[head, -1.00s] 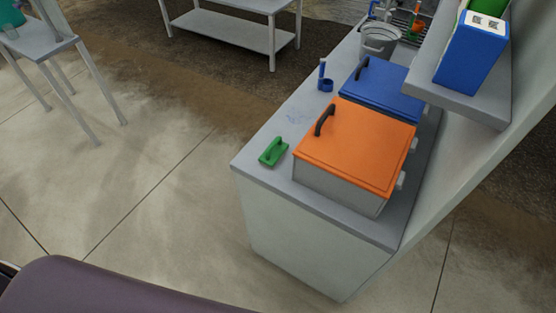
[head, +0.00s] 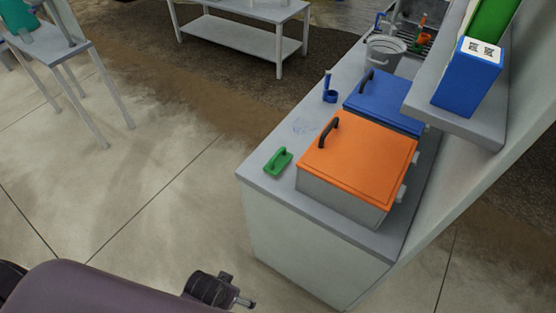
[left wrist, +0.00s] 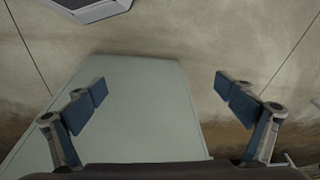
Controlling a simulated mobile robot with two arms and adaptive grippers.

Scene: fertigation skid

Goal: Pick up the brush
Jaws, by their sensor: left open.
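The brush (head: 278,161) appears to be the green block with a raised handle. It lies on the grey counter (head: 262,184) near its front left corner, left of the orange-lidded box. My left gripper (left wrist: 162,102) is open and empty in the left wrist view, its blue-padded fingers wide apart. A pale flat surface of what looks like the counter unit shows beyond the fingers; the brush is not visible there. In the head view a dark part of my arm shows low in the picture, well short of the brush. My right gripper is not in view.
The orange-lidded box (head: 358,160) stands close right of the brush, with a blue-lidded box (head: 385,103) behind. A blue holder (head: 329,95) and a metal bucket (head: 384,52) stand farther back. A shelf (head: 455,122) overhangs at right.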

